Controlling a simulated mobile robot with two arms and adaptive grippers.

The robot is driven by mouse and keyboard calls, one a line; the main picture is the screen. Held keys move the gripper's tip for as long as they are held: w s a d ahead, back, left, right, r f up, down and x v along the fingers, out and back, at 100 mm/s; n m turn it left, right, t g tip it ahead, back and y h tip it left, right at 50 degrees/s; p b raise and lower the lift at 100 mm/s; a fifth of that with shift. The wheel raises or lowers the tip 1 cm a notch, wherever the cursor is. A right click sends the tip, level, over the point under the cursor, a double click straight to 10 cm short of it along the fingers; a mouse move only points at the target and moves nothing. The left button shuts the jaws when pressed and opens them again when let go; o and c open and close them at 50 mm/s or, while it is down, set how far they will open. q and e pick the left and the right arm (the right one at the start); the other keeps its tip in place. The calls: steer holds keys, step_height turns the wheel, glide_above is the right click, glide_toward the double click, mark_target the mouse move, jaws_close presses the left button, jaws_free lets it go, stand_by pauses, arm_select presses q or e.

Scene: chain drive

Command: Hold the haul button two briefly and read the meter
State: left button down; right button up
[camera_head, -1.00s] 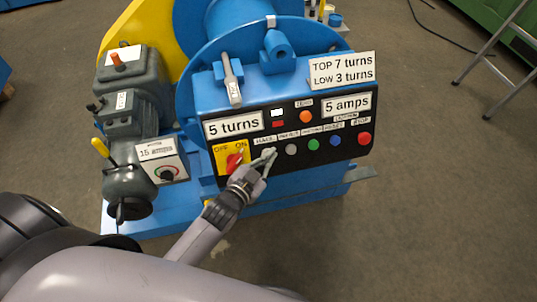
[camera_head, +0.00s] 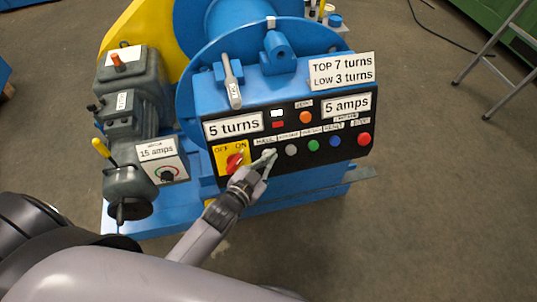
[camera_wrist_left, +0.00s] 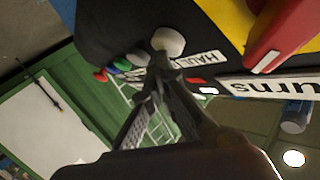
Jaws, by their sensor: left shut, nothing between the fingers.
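My left gripper (camera_head: 264,164) is shut and empty, with its tips at the pale haul button (camera_head: 270,153) on the black control panel (camera_head: 350,151). In the left wrist view, the closed fingertips (camera_wrist_left: 161,64) lie right at the white round button (camera_wrist_left: 168,41) beside the "HAUL" label (camera_wrist_left: 204,59). I cannot tell whether it is pressed in. A "5 amps" plate (camera_head: 347,105) is on the panel's upper right and a "5 turns" plate (camera_head: 233,125) on its left. A "15 amps" plate (camera_head: 157,152) is above a small dial (camera_head: 167,174). My right gripper is out of view.
A red OFF/ON switch (camera_head: 234,161) on yellow is just left of my fingers. Grey (camera_head: 291,149), green (camera_head: 313,145), blue (camera_head: 335,140) and red (camera_head: 364,138) buttons run to the right. A "TOP 7 turns, LOW 3 turns" plate (camera_head: 342,70) stands above.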

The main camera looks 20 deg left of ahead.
arm_select(q)
steer(key=shift+s+d+r+p, duration=0.35)
steer(key=shift+s+d+p, duration=0.05)
steer(key=shift+s, duration=0.15)
steer(key=s+p, duration=0.1)
steer(key=s+d+r+p, duration=0.2)
steer(key=shift+s+d+r, duration=0.1)
steer(key=shift+s+d, duration=0.15)
steer(key=shift+s, duration=0.1)
stand_by(0.5)
